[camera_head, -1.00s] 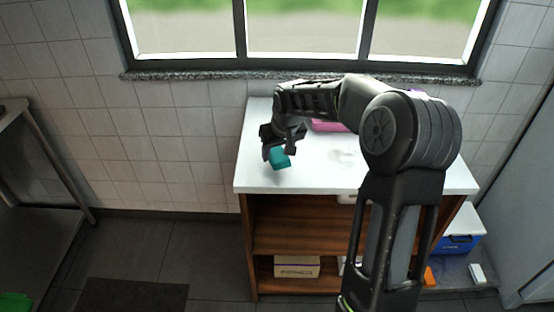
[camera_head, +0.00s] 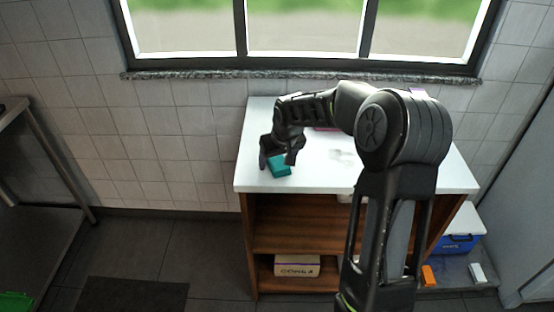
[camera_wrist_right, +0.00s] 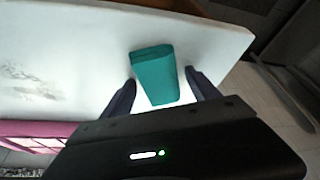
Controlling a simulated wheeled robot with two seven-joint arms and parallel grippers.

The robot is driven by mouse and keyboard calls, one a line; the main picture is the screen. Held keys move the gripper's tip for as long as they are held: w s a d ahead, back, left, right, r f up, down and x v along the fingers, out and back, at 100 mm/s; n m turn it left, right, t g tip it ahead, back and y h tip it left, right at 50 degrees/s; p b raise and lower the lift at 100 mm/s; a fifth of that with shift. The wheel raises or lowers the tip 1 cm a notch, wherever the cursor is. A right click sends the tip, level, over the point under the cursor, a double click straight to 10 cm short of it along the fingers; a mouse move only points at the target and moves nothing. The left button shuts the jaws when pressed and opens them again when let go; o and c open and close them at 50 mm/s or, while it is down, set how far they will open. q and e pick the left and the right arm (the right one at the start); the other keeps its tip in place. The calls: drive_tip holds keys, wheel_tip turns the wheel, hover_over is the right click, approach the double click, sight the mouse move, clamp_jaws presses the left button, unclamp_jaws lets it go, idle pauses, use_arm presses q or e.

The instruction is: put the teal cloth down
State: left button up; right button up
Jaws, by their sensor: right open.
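The teal cloth (camera_head: 280,168) is a small folded block on the white counter top near its left front corner. In the right wrist view the cloth (camera_wrist_right: 154,75) lies between and beyond the two dark fingertips, with white surface showing beside it. My right gripper (camera_head: 279,160) is just above and around the cloth, its fingers spread. In the right wrist view the open right gripper (camera_wrist_right: 160,92) shows a gap on each side of the cloth. My left gripper is not in view.
The white counter top (camera_head: 330,178) has free room right of the cloth, with a grey smudge. A pink item (camera_head: 326,129) sits behind my arm, mostly hidden; it also shows in the wrist view (camera_wrist_right: 50,136). Shelves below hold a labelled box (camera_head: 297,266). A window is behind.

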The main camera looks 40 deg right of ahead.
drive_tip(key=shift+r, duration=0.2)
drive_tip(key=shift+s+r, duration=0.1)
drive_tip(key=shift+r, duration=0.15)
drive_tip(key=v, duration=1.1)
drive_tip(key=shift+s+b, duration=0.2)
drive_tip(key=shift+b, duration=0.1)
drive_tip(key=shift+r, duration=0.15)
